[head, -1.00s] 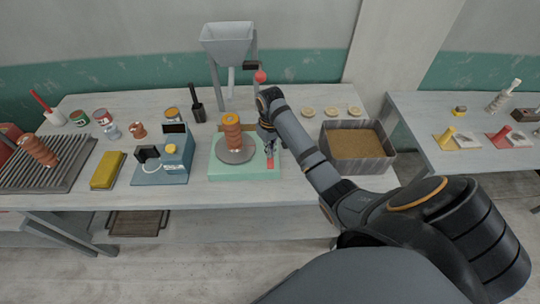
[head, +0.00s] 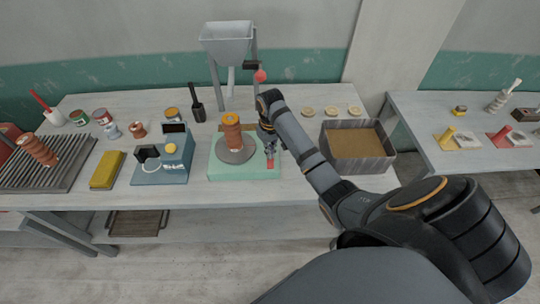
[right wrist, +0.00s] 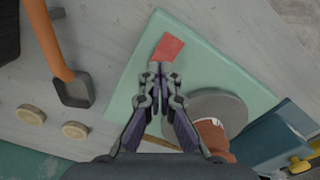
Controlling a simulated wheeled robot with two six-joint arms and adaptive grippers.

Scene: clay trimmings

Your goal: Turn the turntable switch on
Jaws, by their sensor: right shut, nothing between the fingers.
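The turntable (head: 215,170) is a pale green block with a grey disc (head: 236,156). A ribbed orange-brown clay piece (head: 232,128) stands on the disc. Its red switch (head: 270,162) is at the front right of the block and also shows in the right wrist view (right wrist: 170,46). My right gripper (head: 270,153) is over the block's right side, with its fingertips just at the switch. In the right wrist view its fingers (right wrist: 160,66) are together and empty, at the near edge of the switch. I cannot tell whether they touch it. My left gripper is out of view.
A blue-grey device (head: 165,165) with a yellow knob stands left of the turntable. A grey bin (head: 357,150) is to its right, with several small discs (head: 331,111) behind. A hopper (head: 228,45) stands at the back. The table front is clear.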

